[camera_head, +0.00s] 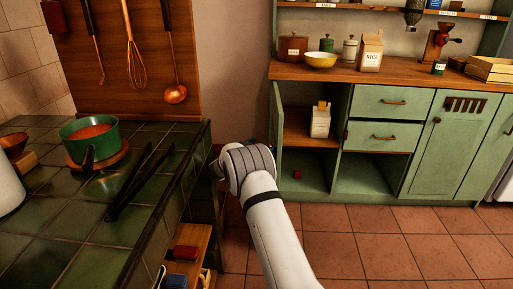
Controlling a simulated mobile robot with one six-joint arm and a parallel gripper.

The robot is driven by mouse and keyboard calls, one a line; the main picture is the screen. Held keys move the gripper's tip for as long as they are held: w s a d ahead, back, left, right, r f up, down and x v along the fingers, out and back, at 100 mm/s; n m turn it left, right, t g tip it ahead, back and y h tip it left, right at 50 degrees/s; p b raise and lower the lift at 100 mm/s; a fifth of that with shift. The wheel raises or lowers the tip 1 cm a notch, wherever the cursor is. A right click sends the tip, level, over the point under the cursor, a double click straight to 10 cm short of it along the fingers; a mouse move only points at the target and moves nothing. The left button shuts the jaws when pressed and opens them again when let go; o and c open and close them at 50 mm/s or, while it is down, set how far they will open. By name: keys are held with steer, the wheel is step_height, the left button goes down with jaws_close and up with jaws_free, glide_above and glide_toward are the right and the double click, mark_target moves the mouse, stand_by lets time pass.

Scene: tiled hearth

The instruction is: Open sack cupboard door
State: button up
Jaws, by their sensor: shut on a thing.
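The green dresser at the back has an open left cupboard (297,150). A pale sack-like packet (320,120) stands on its wooden shelf, and a small red block (297,174) lies lower down. A narrow green strip shows at the cupboard's left edge; I cannot tell whether it is the door seen edge-on or the frame. My white arm reaches up from the bottom. My gripper (219,168) is at its far end, near the tiled hearth's right side. The wrist mostly covers the jaws. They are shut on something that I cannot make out.
The tiled hearth (50,240) fills the left, with a green pot (90,136) and black tongs (138,182). Shelves under its right side hold a red block (186,253). The terracotta floor (400,245) is clear at right.

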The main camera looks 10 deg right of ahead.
steer(key=shift+w+r, duration=0.25)
steer(key=shift+r, duration=0.25)
steer(key=r+p, duration=0.1)
steer(key=r, duration=0.3)
steer(key=r+p, duration=0.2)
steer(key=r, duration=0.3)
steer(key=shift+s+d, duration=0.1)
steer(key=shift+s, duration=0.1)
steer(key=c, duration=0.4)
